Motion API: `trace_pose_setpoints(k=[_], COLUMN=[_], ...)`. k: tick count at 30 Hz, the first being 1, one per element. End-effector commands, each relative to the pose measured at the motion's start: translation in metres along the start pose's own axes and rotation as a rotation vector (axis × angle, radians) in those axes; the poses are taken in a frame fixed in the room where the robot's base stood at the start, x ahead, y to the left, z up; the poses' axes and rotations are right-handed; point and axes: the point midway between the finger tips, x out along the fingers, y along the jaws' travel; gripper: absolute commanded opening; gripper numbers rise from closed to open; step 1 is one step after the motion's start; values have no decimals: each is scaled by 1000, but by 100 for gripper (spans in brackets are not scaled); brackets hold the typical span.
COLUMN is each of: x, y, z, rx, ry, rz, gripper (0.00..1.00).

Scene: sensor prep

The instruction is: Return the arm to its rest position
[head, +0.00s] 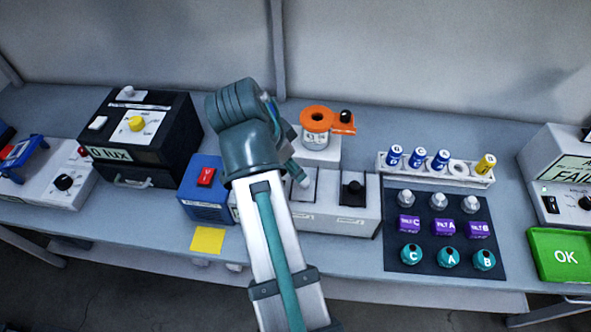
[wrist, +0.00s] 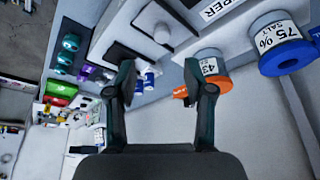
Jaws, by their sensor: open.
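My arm reaches up over the bench from the bottom of the head view, and its wrist end bends down to the right. My gripper (wrist: 160,82) is open, with its two dark fingers apart and nothing between them in the wrist view. In the head view the gripper is mostly hidden by my own arm, above the bench near the white block with the black knob (head: 353,194). An orange-topped jar (head: 317,124) stands just right of my wrist in the head view. In the wrist view this jar (wrist: 212,66) is beyond the right finger, apart from it.
A blue-lidded jar (wrist: 283,48) shows in the wrist view. A black lux box (head: 145,135) and a blue box with a red switch (head: 207,182) stand left.

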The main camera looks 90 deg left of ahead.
Motion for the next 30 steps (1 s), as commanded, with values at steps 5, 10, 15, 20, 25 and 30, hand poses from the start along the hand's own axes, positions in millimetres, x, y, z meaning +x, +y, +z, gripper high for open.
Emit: trace_pose_setpoints(k=[5,10,15,20,25,30], x=[-16,-19,-18,-18,-5,36], y=[0,0,0,0,8,35], z=[0,0,0,0,-14,-58], rx=[0,-1,0,0,9,37], ry=[0,-1,-1,-1,-3,-12], rz=[-1,0,0,0,7,26], gripper=[53,53,53,53,53,53])
